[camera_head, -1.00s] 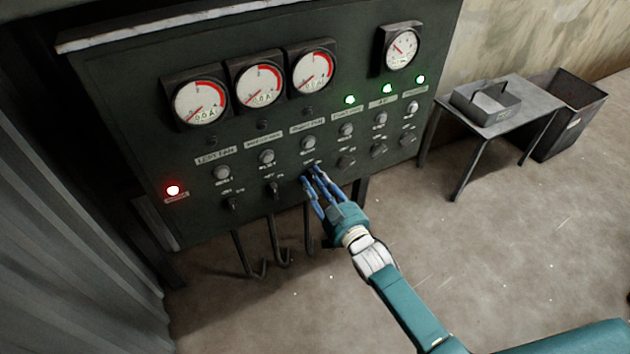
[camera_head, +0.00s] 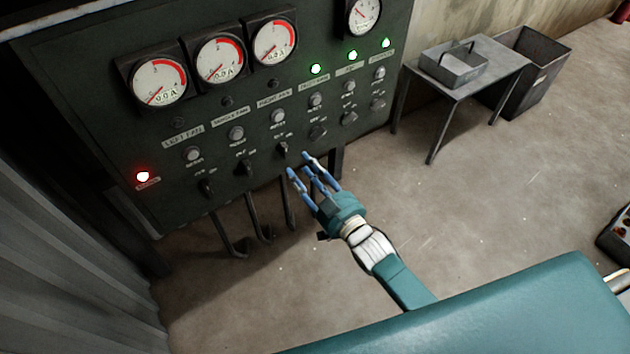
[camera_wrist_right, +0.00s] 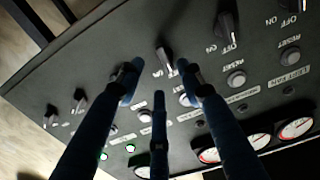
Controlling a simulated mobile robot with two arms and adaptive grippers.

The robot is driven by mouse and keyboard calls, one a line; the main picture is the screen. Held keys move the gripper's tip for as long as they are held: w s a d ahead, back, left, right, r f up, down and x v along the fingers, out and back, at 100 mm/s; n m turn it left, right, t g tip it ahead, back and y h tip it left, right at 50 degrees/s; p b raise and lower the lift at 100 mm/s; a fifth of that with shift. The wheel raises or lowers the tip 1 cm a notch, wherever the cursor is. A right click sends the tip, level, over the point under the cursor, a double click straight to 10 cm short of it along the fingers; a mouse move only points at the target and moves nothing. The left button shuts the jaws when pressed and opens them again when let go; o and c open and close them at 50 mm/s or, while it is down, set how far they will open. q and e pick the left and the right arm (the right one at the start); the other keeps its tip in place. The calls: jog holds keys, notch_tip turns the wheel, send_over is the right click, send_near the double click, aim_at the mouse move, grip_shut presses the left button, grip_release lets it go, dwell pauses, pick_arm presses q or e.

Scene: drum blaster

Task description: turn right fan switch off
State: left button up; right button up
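The right fan switch (camera_head: 283,149) is a small dark knob on the dark control panel, below the third label and reset button from the left. It also shows in the wrist view (camera_wrist_right: 165,55), beyond and between my fingertips. My right gripper (camera_head: 299,165) is just in front of and below that switch in the head view, apart from it. Its blue fingers are spread and empty, as the right wrist view (camera_wrist_right: 159,80) also shows. The lamp (camera_head: 275,83) above the right fan label is dark. My left gripper is not in view.
A red lamp (camera_head: 143,176) and three green lamps are lit. Hooked rods (camera_head: 290,208) hang below the panel.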

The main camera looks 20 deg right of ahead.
jog(key=v, duration=0.5)
jog(key=shift+s+d, duration=0.1)
jog(key=shift+d, duration=0.05)
jog(key=s+d+f+g+h, duration=0.15)
jog(key=s+f, duration=0.25)
jog(key=f, duration=0.6)
jog(key=s+d+f+m+g+h, duration=0.1)
jog(key=s+d+f+g, duration=0.3)
jog(key=f, duration=0.6)
jog(key=s+f+g+h, duration=0.15)
jog(key=s+f, duration=0.35)
jog(key=f, duration=0.6)
jog(key=s+d+f+g, duration=0.1)
jog(key=s+f+g, duration=0.3)
jog(key=s, duration=1.2)
jog(key=s+d+f+g+h, duration=0.1)
jog(key=s+f+g, duration=0.4)
jog(key=s+f, duration=0.8)
jog(key=s+d, duration=0.1)
jog(key=s, duration=0.2)
jog(key=shift+s+h, duration=0.25)
jog(key=shift+h, duration=0.05)
jog(key=shift+d+f, duration=0.1)
jog(key=shift+c, duration=0.3)
